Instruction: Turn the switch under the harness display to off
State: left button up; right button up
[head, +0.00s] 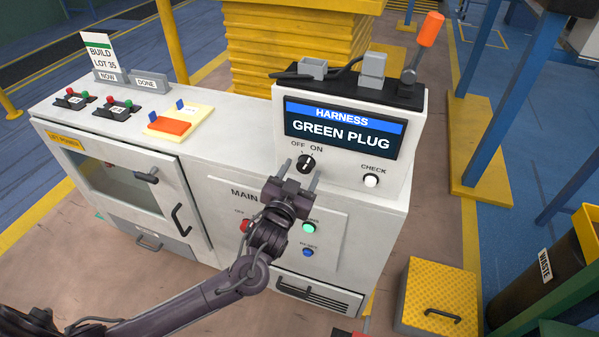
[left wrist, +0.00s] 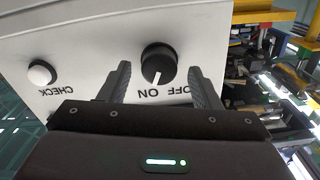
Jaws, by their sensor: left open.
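The harness display (head: 340,129) on the white box reads "HARNESS" and "GREEN PLUG". The switch under it is a round black knob (head: 306,164) with a white pointer line, below the labels OFF and ON. In the left wrist view the knob (left wrist: 159,62) shows upside down, its line pointing at ON. My left gripper (head: 302,167) is open in front of the knob. In the left wrist view its fingers stand on either side of the knob, with a gap on both sides. I cannot tell how far the fingertips reach along it. My right gripper is not in view.
A white CHECK button (head: 371,181) sits right of the knob. Below is a panel with a red button (head: 246,226), a green one (head: 309,228) and a blue one (head: 308,252). A lever with an orange handle (head: 431,29) stands on top of the box.

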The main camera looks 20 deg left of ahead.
pick_arm(q)
jog(key=shift+w, duration=0.15)
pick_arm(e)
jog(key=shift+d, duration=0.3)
pick_arm(q)
jog(key=c, duration=1)
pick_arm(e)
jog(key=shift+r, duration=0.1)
pick_arm(q)
jog(key=n+p, duration=0.1)
jog(key=n, duration=0.4)
jog(key=shift+a+n, duration=0.1)
jog(key=shift+n, duration=0.2)
jog(key=shift+n+p, duration=0.65)
jog(key=shift+n, duration=1.55)
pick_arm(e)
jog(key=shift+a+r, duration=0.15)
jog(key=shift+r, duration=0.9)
pick_arm(q)
jog(key=o, duration=1)
